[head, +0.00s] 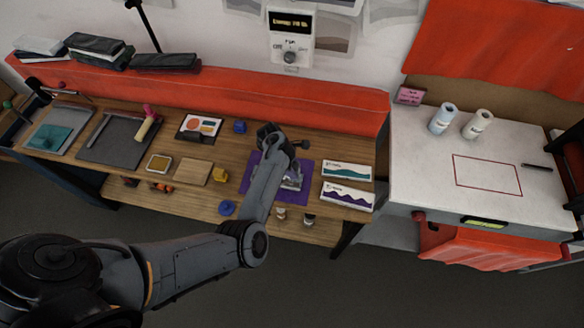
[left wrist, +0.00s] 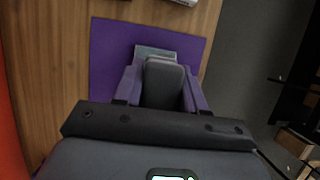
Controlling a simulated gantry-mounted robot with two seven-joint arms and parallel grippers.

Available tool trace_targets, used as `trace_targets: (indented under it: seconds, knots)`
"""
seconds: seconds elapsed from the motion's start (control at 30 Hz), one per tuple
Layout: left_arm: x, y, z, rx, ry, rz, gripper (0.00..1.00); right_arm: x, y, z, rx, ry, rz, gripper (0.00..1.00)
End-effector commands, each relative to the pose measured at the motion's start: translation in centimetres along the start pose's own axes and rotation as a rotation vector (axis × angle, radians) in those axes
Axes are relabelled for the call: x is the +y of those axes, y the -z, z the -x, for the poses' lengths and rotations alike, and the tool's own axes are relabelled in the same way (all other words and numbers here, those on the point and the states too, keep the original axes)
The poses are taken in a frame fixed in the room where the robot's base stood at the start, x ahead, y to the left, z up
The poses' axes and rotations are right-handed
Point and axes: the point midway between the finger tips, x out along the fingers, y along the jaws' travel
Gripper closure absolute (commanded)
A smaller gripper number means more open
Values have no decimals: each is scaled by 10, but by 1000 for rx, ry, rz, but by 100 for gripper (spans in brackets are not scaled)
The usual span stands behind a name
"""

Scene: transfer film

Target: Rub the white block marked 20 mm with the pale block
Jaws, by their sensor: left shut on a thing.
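My left gripper (left wrist: 161,78) is over the purple mat (left wrist: 111,50), its two fingers shut on a block (left wrist: 165,88) that looks grey in shade; I take it for the pale block. A light grey-blue edge (left wrist: 150,50), likely the white block, shows just beyond the held block. Its 20 mm mark cannot be read, and whether the two blocks touch is unclear. In the head view the purple mat (head: 254,185) lies on the wooden bench, partly hidden by my left arm. The gripper there is mostly behind the arm. My right gripper is not in view.
On the wooden bench (head: 330,150), two printed cards (head: 347,171) lie right of the mat. A blue item (head: 227,208) and two small jars (head: 281,213) stand near the front. A tan square (head: 196,172) lies to the left. The white table (head: 420,175) at right bears two rolls (head: 442,118).

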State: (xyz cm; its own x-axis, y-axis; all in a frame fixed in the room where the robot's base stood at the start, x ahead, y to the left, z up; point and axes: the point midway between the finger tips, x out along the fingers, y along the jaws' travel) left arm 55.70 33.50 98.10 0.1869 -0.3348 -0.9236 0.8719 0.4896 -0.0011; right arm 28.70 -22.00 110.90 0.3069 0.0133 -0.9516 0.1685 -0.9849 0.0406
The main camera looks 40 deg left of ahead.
Motion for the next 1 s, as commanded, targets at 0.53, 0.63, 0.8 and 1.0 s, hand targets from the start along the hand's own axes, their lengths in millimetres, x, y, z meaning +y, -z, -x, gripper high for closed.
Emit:
trace_targets:
  seconds: [0.53, 0.63, 0.8, 1.0]
  knots:
    - [0, -9, 15, 0, 1, -4, 93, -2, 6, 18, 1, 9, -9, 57]
    - [0, -9, 15, 0, 1, -4, 93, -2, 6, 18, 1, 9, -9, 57]
    - [0, -9, 15, 0, 0, -2, 93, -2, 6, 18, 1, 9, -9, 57]
    - [-3, -13, 20, 1, -29, 58, 93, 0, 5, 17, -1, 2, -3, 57]
